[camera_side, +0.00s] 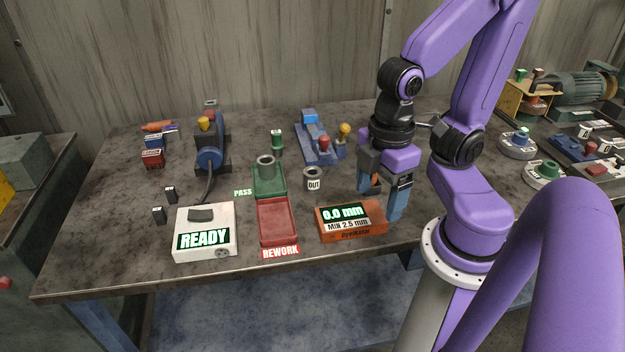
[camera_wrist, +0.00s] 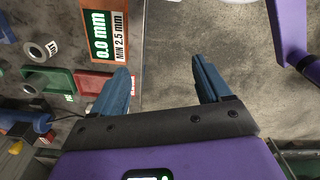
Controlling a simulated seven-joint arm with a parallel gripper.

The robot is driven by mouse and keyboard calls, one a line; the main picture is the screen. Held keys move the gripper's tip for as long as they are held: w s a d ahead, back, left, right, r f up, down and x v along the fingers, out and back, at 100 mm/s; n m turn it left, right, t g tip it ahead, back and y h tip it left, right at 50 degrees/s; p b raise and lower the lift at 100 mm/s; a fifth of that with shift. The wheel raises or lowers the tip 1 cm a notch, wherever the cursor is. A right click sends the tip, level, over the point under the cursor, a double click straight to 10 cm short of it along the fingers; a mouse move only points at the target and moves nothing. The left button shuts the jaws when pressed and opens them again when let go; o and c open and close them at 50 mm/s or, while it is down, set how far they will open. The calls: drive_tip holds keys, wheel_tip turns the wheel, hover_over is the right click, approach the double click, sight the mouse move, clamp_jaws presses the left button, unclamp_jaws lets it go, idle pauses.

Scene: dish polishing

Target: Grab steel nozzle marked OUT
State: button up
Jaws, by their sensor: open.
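The steel nozzle marked OUT (camera_side: 313,179) is a short grey cylinder with a white label. It stands upright on the table, right of the green tray and behind the orange gauge. In the wrist view the nozzle (camera_wrist: 38,53) is at the left, seen from above with its round opening showing. My gripper (camera_side: 378,202) is open and empty, with its blue fingers pointing down, right of the nozzle and apart from it. In the wrist view the fingers (camera_wrist: 160,68) are spread over bare surface.
Another steel nozzle (camera_side: 266,168) stands in the green PASS tray (camera_side: 270,190). The red REWORK tray (camera_side: 278,222) is in front of it. The orange gauge (camera_side: 352,234) reads 0.0 mm. A white READY box (camera_side: 206,218) is front left. A blue fixture (camera_side: 318,154) stands behind the OUT nozzle.

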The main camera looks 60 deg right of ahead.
drive_tip(key=w+d+f+n+h, duration=0.25)
drive_tip(key=w+f+h, duration=0.35)
drive_tip(key=w, duration=0.4)
drive_tip(key=n+t+h, duration=0.4)
drive_tip(key=n+h, duration=0.3)
approach(314, 173)
drive_tip(key=shift+m, duration=0.25)
drive_tip(key=x, duration=0.5)
drive_tip(key=shift+d, duration=0.4)
drive_tip(key=shift+f+x, duration=0.1)
drive_tip(key=shift+x, duration=1.25)
drive_tip(key=shift+f+x, duration=0.15)
drive_tip(key=shift+x, duration=1.15)
drive_tip(key=shift+w+a, duration=0.1)
drive_tip(key=shift+a, duration=0.05)
clamp_jaws()
drive_tip(key=shift+r, duration=0.1)
